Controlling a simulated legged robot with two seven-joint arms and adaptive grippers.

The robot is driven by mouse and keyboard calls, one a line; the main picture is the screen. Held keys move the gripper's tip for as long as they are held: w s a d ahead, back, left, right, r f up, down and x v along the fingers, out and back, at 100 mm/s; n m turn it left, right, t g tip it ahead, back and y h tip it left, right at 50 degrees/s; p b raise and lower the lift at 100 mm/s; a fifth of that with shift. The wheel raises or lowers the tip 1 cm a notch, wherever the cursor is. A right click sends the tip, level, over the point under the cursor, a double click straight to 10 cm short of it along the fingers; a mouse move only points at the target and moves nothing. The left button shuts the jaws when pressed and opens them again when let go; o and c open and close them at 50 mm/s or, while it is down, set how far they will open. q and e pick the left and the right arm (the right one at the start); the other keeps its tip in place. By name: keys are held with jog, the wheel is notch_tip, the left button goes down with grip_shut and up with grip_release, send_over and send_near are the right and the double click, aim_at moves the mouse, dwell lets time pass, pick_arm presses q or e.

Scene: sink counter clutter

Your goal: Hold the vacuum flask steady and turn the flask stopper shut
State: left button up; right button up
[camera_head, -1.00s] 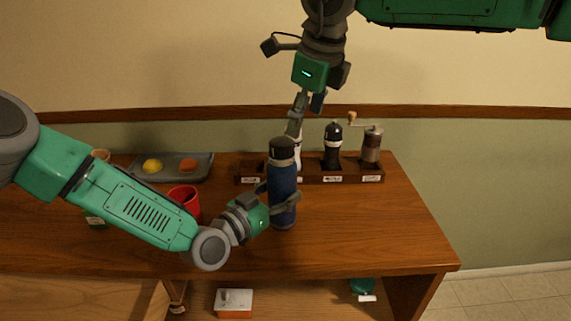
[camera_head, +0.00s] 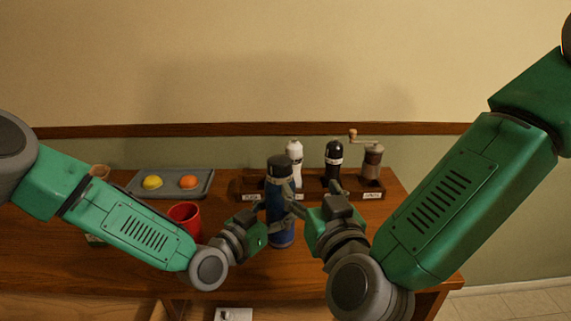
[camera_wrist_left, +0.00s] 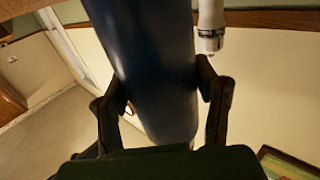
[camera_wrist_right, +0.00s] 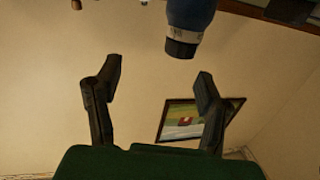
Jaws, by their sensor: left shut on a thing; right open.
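The vacuum flask (camera_head: 281,228), dark blue with a black flask stopper (camera_head: 280,167) on top, stands upright near the counter's front. My left gripper (camera_head: 276,212) is shut around the flask body from the left; the left wrist view shows the flask (camera_wrist_left: 152,60) between its fingers. My right gripper (camera_head: 312,193) is open and empty, just right of the flask. In the right wrist view the flask's stopper end (camera_wrist_right: 182,46) is beyond the open fingers, not between them. Whether the stopper is fully seated cannot be told.
A wooden rack (camera_head: 310,190) behind the flask holds a white bottle (camera_head: 294,152), a black mill (camera_head: 333,156) and a crank grinder (camera_head: 371,160). A red cup (camera_head: 185,215) stands left. A grey tray (camera_head: 208,184) holds a lemon (camera_head: 152,182) and an orange fruit (camera_head: 188,181).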

aim_at(289, 168)
jog(key=shift+n+y, duration=0.8)
jog(key=shift+n, duration=0.1)
jog(key=x, duration=0.6)
jog(key=a+x, duration=0.1)
jog(key=x, duration=0.2)
jog(key=shift+s, duration=0.1)
jog(key=shift+w+a, duration=0.35)
jog(key=shift+w, duration=0.2)
